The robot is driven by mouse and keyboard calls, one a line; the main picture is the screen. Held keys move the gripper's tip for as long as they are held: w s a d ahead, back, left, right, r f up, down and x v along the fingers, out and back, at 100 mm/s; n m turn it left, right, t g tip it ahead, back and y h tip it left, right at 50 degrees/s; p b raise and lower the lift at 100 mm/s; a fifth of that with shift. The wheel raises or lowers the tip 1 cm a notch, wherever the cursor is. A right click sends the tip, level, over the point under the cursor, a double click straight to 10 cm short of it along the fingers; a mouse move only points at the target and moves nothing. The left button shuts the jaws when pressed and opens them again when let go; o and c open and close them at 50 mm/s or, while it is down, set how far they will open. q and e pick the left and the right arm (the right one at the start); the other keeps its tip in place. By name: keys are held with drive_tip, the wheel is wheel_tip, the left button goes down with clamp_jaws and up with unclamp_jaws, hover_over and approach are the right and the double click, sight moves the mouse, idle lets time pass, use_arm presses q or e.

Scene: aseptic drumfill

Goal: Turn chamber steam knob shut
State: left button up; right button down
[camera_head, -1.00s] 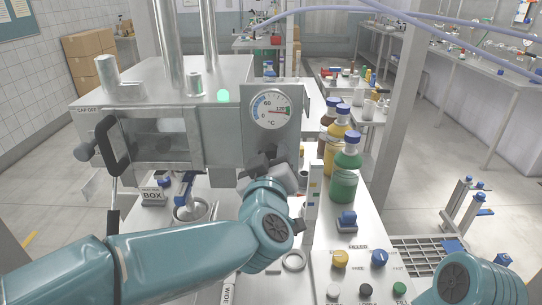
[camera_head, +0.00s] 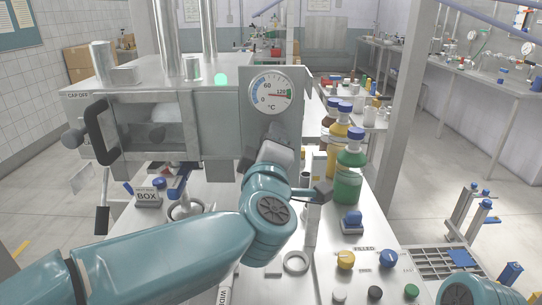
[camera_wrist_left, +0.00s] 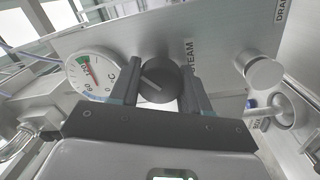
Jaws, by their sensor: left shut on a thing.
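The chamber steam knob (camera_wrist_left: 157,86) is a dark round knob with a light pointer line, beside a "STEAM" label (camera_wrist_left: 188,54) in the left wrist view. My left gripper (camera_wrist_left: 162,79) has one finger on each side of the knob and is shut on it. My right gripper is out of view.
Another round silver knob (camera_wrist_left: 264,74) sits near the "DRAIN" label in the left wrist view. Green (camera_head: 349,168) and yellow (camera_head: 336,150) bottles stand right of my left wrist. The chamber (camera_head: 160,120) with a black handle (camera_head: 103,130) fills the left. Filler buttons (camera_head: 375,292) line the front.

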use_arm(q)
drive_tip(key=n+b, duration=0.2)
drive_tip(key=n, duration=0.1)
drive_tip(key=n+b, duration=0.1)
drive_tip(key=n, duration=0.2)
drive_tip(key=shift+f+y+b, duration=0.2)
drive_tip(key=shift+y+b, duration=0.1)
drive_tip(key=shift+b, duration=0.1)
drive_tip(key=shift+r+n+b, duration=0.1)
drive_tip(key=shift+n+b, duration=1.1)
drive_tip(key=shift+n, duration=1.1)
drive_tip(key=o, duration=1)
drive_tip(key=shift+o, duration=0.2)
drive_tip(key=shift+a, duration=0.1)
